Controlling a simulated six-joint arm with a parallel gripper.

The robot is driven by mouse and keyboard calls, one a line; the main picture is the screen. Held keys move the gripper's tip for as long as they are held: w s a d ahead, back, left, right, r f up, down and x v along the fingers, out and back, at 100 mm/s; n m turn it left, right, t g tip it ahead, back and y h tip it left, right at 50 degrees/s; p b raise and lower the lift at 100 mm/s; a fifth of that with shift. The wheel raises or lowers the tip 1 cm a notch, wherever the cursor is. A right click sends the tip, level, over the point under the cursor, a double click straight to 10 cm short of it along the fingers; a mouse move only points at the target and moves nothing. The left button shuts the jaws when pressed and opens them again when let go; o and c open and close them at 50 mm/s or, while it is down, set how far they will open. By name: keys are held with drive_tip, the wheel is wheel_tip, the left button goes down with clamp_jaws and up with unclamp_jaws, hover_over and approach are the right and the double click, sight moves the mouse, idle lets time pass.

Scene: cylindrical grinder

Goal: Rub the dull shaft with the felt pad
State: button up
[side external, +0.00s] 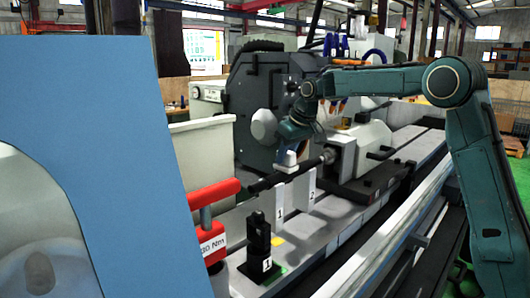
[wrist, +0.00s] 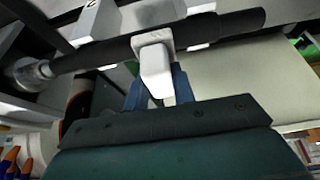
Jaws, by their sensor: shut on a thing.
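The dark shaft (wrist: 100,55) runs across the upper part of the wrist view, and in the side view it (side external: 262,184) lies slanted above the machine bed. My gripper (wrist: 158,82) has blue fingers on both sides of a white block-like pad (wrist: 154,62) and is shut on it. The pad's broad end overlaps the shaft's edge in the wrist view and appears to touch it. In the side view my gripper (side external: 290,154) is over the shaft with the pad (side external: 285,162) below it. The pad's contact face is hidden.
White upright plates marked 1 (side external: 280,200) and 2 (side external: 311,184) stand at the shaft. A black block (side external: 258,245) stands on the bed in front. A red handle (side external: 214,193) is left of the shaft. A large blue panel (side external: 110,120) fills the left side.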

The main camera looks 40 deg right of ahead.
drive_tip(key=shift+a, duration=0.75)
drive_tip(key=shift+r, duration=0.15)
wheel_tip(320, 180, up, 8)
idle(0.9)
drive_tip(key=shift+d, duration=0.1)
